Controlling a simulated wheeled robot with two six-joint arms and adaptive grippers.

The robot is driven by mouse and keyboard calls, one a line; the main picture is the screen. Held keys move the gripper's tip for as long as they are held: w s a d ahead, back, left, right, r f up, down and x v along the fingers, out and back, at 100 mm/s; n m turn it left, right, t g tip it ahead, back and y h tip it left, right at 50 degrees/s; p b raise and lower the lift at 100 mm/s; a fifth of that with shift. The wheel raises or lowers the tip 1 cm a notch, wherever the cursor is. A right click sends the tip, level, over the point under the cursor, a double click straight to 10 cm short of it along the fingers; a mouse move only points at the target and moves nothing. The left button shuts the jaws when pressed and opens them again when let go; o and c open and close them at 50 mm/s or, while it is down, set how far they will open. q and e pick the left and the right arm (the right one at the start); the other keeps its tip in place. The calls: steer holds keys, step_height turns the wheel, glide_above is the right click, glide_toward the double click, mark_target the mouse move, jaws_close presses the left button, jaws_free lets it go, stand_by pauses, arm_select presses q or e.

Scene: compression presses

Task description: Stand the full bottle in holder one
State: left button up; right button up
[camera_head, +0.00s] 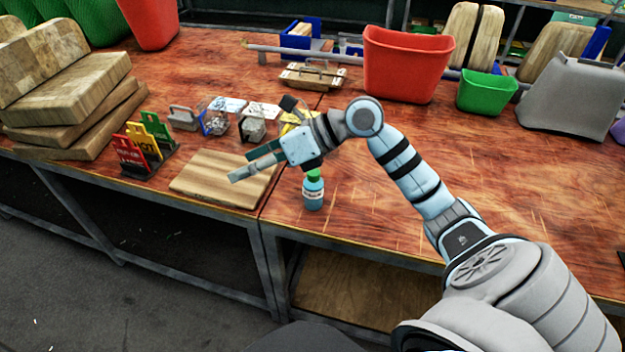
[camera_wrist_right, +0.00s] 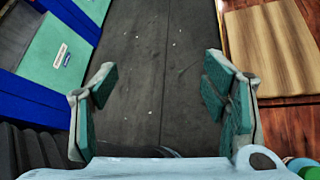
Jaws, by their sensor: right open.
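The bottle (camera_head: 313,192), blue with a green cap and a pale label, stands upright on the red-brown table near its front edge. Part of its blue body and green cap shows at the lower right corner of the right wrist view (camera_wrist_right: 304,166). My right gripper (camera_head: 244,164) is open and empty, above and to the left of the bottle, with its fingers pointing left over the cutting board. In the right wrist view its fingers (camera_wrist_right: 160,78) are spread with floor behind them. I cannot tell which thing is holder one. My left gripper is not in view.
A flat cutting board (camera_head: 225,180) lies left of the bottle. Coloured signs in a rack (camera_head: 147,150), clear boxes (camera_head: 252,127) and stacked wooden blocks (camera_head: 70,100) stand behind and left. A red bin (camera_head: 405,62) stands at the back. The table right of the bottle is clear.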

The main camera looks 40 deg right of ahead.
steer(key=d+f+g+h, duration=0.1)
steer(key=d+f+h, duration=0.1)
steer(key=d+h, duration=0.5)
steer(key=m+g+h, duration=0.2)
glide_toward(317, 173)
steer(key=b+x, duration=0.1)
steer(key=x, duration=1.2)
steer(key=shift+s+f, duration=0.1)
steer(key=c, duration=1.4)
